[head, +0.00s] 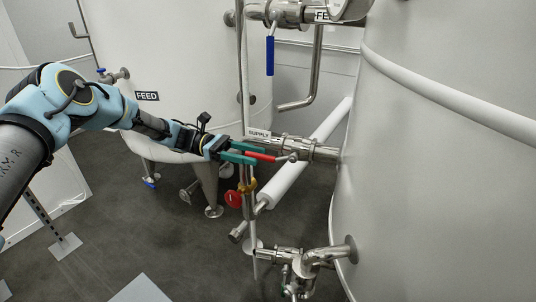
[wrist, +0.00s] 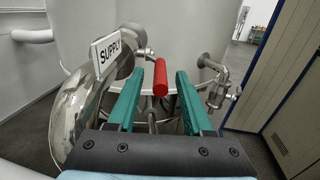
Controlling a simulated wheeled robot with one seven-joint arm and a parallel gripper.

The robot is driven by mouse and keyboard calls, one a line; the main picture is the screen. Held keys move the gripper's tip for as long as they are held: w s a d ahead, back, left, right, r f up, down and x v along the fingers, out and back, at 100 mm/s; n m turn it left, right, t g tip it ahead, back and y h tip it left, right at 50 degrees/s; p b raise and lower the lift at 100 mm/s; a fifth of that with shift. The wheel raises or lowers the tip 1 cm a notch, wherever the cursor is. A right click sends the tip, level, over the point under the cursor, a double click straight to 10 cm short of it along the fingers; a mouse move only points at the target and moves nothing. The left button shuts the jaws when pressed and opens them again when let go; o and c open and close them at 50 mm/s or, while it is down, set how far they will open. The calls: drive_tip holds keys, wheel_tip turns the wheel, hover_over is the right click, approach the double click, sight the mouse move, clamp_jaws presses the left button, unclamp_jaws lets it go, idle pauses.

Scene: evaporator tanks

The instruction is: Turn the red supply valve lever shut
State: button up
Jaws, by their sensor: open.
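The red supply valve lever (head: 262,156) sticks out to the left from a steel valve on the horizontal pipe (head: 310,150), below the white SUPPLY sign (head: 258,133). My gripper (head: 257,155) is open, with its green fingers on either side of the lever's red grip. In the wrist view, the red lever (wrist: 160,76) points toward the camera between the fingertips of my gripper (wrist: 171,75).
A blue lever (head: 270,56) hangs from the pipe above. A red handwheel (head: 233,199) and a thin vertical pipe are close below and beside my gripper. A large tank (head: 440,170) fills the right side. Open floor (head: 110,200) lies at lower left.

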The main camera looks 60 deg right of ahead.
sight(273, 160)
drive_tip(key=shift+s+d+p, duration=0.2)
drive_tip(key=shift+s+p, duration=0.1)
drive_tip(key=shift+s, duration=0.95)
drive_tip(key=shift+s+d+p, duration=0.2)
drive_tip(key=shift+s+p, duration=0.05)
drive_tip(key=shift+s, duration=1)
clamp_jaws()
